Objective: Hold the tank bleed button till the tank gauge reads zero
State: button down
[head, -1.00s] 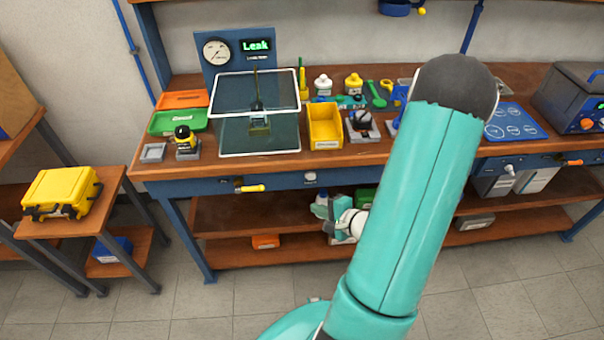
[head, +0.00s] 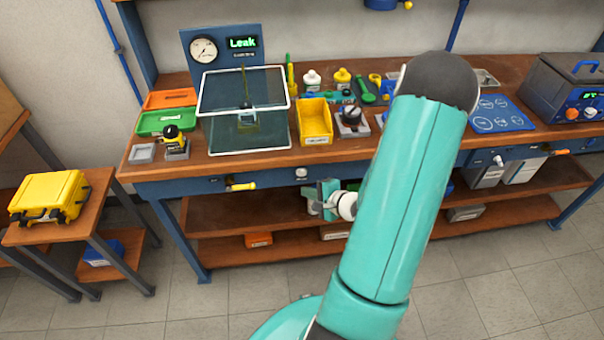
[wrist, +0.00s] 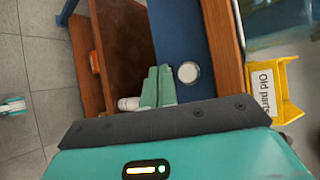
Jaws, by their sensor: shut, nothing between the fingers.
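A round white button (head: 301,173) sits on the blue front rail of the bench; a round white disc, apparently the same button, shows in the wrist view (wrist: 188,72). No label on it is readable. My gripper (head: 326,190) is shut and empty, just below and right of the button in the head view. In the wrist view its teal fingers (wrist: 158,86) are together, close beside the button and apparently apart from it. A round white gauge (head: 203,49) stands on the blue panel at the back, beside a green "Leak" display (head: 242,43). Its reading is too small to tell.
A glass-sided enclosure (head: 247,152), a yellow bin (head: 329,138) and several tools stand on the bench top. A yellow-handled valve (head: 242,187) juts from the front rail left of the button. A lower shelf (head: 220,238) lies beneath the gripper.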

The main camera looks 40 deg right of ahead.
aim_at(299, 176)
jog(key=shift+w+d, duration=0.55)
jog(key=shift+w, duration=0.3)
jog(key=shift+w+d, duration=0.55)
jog(key=shift+w, duration=0.25)
dwell(0.8)
jog(key=shift+w+d, duration=0.25)
jog(key=shift+w, duration=0.1)
jog(key=shift+w+d, duration=0.25)
jog(key=shift+w, duration=0.1)
dwell(0.8)
jog(key=shift+s+a, duration=0.5)
jog(key=shift+s, duration=0.2)
jog(key=shift+s+a, duration=0.75)
jog(key=shift+s, duration=0.3)
jog(key=shift+s+a, duration=0.7)
jog(key=shift+s, duration=0.35)
